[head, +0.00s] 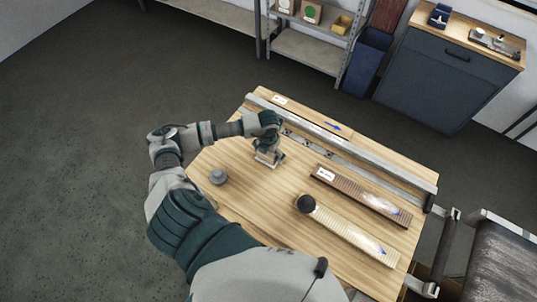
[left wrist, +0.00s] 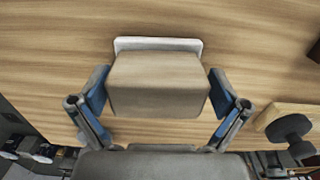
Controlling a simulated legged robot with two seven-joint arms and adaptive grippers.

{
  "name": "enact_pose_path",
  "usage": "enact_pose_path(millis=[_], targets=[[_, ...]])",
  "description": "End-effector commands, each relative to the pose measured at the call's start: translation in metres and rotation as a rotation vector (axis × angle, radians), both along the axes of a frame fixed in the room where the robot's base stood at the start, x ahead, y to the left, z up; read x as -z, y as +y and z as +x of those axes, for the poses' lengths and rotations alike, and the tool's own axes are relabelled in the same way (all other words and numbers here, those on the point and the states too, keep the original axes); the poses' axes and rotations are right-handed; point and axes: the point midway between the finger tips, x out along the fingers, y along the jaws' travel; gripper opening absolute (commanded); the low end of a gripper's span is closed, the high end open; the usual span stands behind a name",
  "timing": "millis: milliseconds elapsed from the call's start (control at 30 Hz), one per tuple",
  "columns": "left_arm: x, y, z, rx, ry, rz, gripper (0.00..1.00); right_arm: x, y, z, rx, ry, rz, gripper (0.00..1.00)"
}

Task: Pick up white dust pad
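A white pad shows in the left wrist view (left wrist: 158,43) as a pale strip along the far side of a wood-toned block (left wrist: 158,85). The block hides most of the pad. My left gripper (left wrist: 158,92) has one blue-lined finger on each side of the block, very close to it. I cannot tell whether the fingers touch it. In the head view, my left gripper (head: 268,152) is low over the wooden table, and it largely hides the block and pad. My right gripper is in neither view.
A small grey round item (head: 218,176) stands left on the wooden table (head: 240,190). A dark knob (head: 305,203) sits at the end of a pale ribbed strip (head: 350,232). A darker strip (head: 362,195) lies behind it. A metal rail (head: 345,150) runs along the far edge.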

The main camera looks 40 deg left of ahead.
Motion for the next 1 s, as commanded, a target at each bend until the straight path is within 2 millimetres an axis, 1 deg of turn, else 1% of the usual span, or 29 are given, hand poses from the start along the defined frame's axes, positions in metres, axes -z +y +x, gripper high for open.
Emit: enact_pose_path(millis=[33,67,100,167,200,467,567,667,833,867,1000], targets=[[0.0,0.0,0.0,-0.001,0.0,0.0,0.82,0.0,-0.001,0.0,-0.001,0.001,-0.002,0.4],[0.0,0.0,0.0,-0.001,0.0,0.0,0.75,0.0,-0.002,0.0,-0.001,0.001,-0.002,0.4],[0.0,0.0,0.0,-0.001,0.0,0.0,0.65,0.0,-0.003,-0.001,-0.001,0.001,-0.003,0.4],[0.0,0.0,0.0,-0.001,0.001,0.0,0.5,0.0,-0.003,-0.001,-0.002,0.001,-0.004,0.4],[0.0,0.0,0.0,-0.001,0.001,0.0,0.45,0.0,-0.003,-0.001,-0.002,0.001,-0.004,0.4],[0.0,0.001,0.0,-0.001,0.002,0.001,0.45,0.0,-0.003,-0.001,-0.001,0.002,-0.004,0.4],[-0.003,0.001,0.0,-0.002,0.001,0.002,0.45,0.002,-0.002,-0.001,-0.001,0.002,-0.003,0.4],[-0.01,0.001,0.001,-0.002,-0.001,0.001,0.45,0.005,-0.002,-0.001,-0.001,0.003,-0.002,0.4],[-0.033,0.001,0.001,0.0,-0.004,0.001,0.45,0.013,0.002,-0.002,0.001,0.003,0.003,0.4],[-0.036,0.0,-0.002,0.001,-0.002,0.002,0.45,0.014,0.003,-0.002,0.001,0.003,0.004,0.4],[-0.036,-0.013,-0.033,0.003,0.002,0.002,0.45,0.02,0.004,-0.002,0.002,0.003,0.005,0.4]])
